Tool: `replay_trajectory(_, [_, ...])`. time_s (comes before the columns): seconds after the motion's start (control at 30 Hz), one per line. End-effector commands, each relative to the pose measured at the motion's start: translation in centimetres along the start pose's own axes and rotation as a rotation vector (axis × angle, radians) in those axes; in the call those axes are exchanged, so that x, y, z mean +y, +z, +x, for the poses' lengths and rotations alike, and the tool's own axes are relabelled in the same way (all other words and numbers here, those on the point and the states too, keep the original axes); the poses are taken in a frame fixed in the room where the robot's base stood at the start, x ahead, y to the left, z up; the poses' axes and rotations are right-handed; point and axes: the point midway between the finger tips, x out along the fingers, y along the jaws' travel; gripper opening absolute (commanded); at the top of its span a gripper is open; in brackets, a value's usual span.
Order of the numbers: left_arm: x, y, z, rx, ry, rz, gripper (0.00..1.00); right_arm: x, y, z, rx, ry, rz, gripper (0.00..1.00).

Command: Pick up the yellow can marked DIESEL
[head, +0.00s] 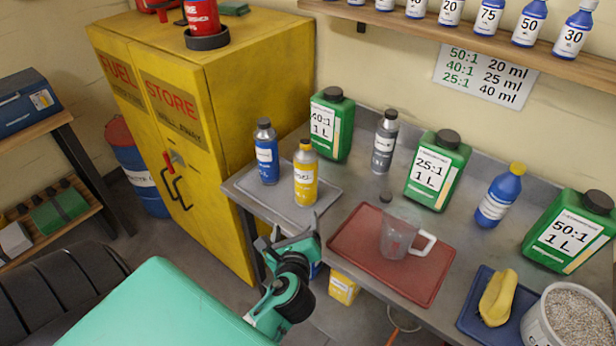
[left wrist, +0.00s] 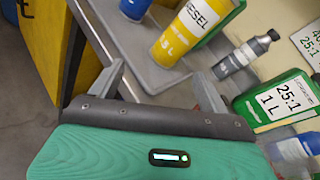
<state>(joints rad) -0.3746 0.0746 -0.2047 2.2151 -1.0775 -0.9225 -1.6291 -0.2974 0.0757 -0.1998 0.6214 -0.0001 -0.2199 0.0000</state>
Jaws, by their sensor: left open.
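The yellow can marked DIESEL (head: 305,180) stands upright on a grey tray (head: 325,197) at the left end of the metal bench. It has a grey cap and a white label, partly unreadable in the head view. In the left wrist view the can (left wrist: 190,32) shows the letters "ESEL", with its top out of frame. My left gripper (head: 289,238) is open and empty, in front of the tray's near edge. In the left wrist view its two fingers (left wrist: 157,72) are spread apart, with the can beyond them and not between them. My right gripper is not in view.
A blue bottle (head: 266,155) stands close left of the can, and a green 40:1 jug (head: 331,128) behind it. A grey bottle (head: 384,142) is to the right. A red mat (head: 350,245) holds a clear jug (head: 398,235). The yellow cabinet (head: 260,90) is at left.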

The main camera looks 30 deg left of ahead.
Motion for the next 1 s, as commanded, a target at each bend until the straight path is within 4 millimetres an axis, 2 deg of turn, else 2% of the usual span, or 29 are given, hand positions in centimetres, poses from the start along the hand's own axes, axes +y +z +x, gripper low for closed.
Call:
replay_trajectory(0.1, [-1.9, 1.7, 0.1, -0.102, -0.051, 0.233, 0.79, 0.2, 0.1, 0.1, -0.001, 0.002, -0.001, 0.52])
replay_trajectory(0.3, [-3.5, 3.2, 0.1, -0.196, -0.078, 0.446, 0.79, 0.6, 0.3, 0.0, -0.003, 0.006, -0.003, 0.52])
replay_trajectory(0.47, [-4.0, 3.8, 1.6, -0.208, -0.081, 0.471, 0.79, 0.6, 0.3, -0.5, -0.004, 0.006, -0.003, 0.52])
replay_trajectory(0.7, [-4.5, 4.6, 6.2, -0.206, -0.079, 0.467, 0.79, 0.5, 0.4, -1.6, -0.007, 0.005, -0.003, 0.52])
replay_trajectory(0.8, [-4.7, 4.8, 7.6, -0.205, -0.08, 0.467, 0.79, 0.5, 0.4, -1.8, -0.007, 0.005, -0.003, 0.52])
replay_trajectory(1.0, [-4.7, 4.9, 8.8, -0.203, -0.079, 0.466, 0.79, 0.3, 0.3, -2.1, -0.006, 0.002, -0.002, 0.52])
